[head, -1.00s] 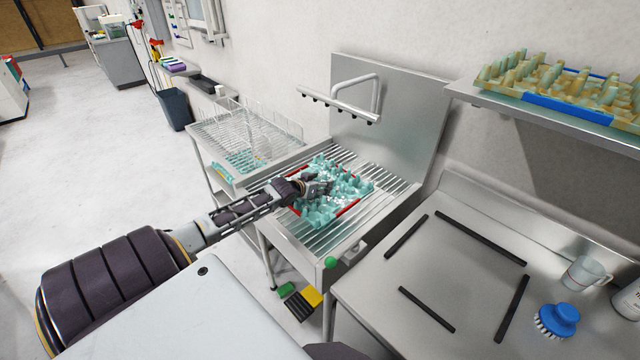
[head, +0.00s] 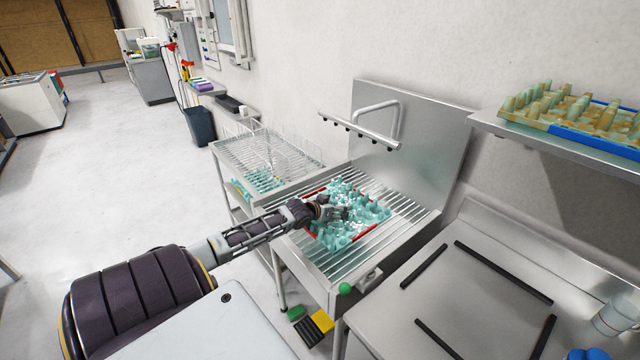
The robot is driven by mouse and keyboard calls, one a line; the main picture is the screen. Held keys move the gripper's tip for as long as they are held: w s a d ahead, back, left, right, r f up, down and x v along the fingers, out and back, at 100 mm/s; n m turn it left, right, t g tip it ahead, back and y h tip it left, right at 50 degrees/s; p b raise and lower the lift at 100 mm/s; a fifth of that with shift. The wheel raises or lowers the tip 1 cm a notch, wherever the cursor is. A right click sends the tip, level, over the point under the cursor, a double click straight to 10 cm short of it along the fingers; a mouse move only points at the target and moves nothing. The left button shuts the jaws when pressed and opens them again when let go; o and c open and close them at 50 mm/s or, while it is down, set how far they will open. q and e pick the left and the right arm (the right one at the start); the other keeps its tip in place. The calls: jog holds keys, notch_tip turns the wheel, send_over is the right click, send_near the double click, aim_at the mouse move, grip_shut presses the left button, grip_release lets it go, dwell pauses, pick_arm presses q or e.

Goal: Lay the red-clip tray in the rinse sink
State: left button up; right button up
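The red-clip tray is a teal, knobbed egg tray (head: 372,213) with red strips along two edges. It lies on the slatted top of the rinse sink (head: 407,211), below the spray bar. My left gripper (head: 338,211) reaches in from the left and is over the middle of the tray, at or very near its surface. Its fingers are small and dark among the knobs, so I cannot tell whether they are closed on the tray. My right gripper is not in view.
A wire drying rack (head: 262,158) stands left of the sink. A steel table (head: 470,290) with black strips is at right. A shelf (head: 560,143) above it holds a yellowish tray with a blue clip (head: 600,143). Green and yellow pedals (head: 322,321) are below the sink.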

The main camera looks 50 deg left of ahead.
pick_arm(q)
jog(key=shift+p+v, duration=0.45)
jog(key=shift+v, duration=4.95)
jog(key=shift+a, duration=0.1)
